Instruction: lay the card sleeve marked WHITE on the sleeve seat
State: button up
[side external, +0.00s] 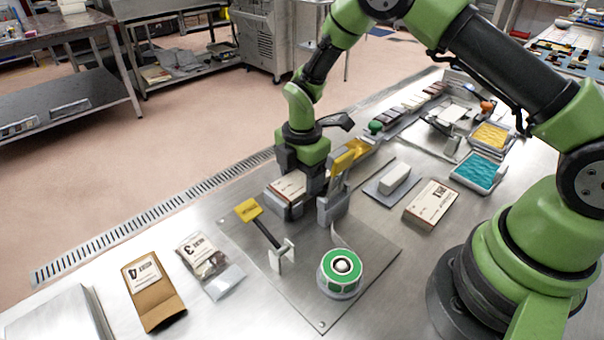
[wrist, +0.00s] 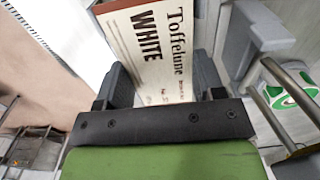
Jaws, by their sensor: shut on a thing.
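The card sleeve marked WHITE (wrist: 150,45) is cream with a brown edge, and its print "Toffelune WHITE" faces the wrist camera. My gripper (wrist: 164,80) is shut on it, with one dark finger on each side. In the side view my gripper (side external: 302,178) holds the sleeve (side external: 287,186) low over a grey fixture (side external: 290,210) on the steel plate. This fixture looks like the sleeve seat, but the fingers hide much of it. I cannot tell whether the sleeve touches it.
A grey post (side external: 333,205) with a yellow top stands close to the right of my gripper. A yellow-headed lever (side external: 248,211) and a green-topped round reel (side external: 341,268) stand in front. Another sleeve (side external: 432,204) lies to the right, beside a white block (side external: 394,178). Pouches (side external: 152,290) lie front left.

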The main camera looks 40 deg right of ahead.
jog(key=shift+f, duration=0.1)
dwell(0.3)
jog(key=o, duration=0.9)
jog(key=shift+o, duration=0.2)
